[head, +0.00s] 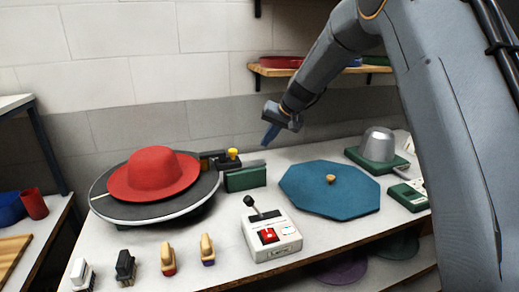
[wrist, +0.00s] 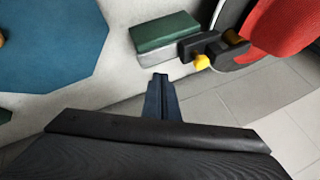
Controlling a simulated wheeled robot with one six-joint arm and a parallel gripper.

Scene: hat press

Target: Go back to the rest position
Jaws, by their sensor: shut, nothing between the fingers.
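My gripper (head: 270,134) hangs in the air above the back of the table, near the wall, between the red hat and the blue octagonal board. Its fingers are shut with nothing between them. In the wrist view the closed blue fingers (wrist: 160,83) point toward the table, with a green-topped block (wrist: 165,32) just ahead. The red hat (head: 152,175) lies on a round dark plate (head: 120,212) at the left.
A control box (head: 272,238) with a lever and red button stands at the front. Several small brushes (head: 168,260) stand at the front left. A grey dome on a green base (head: 378,148) is at the back right. A wooden shelf (head: 320,70) is on the wall behind my arm.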

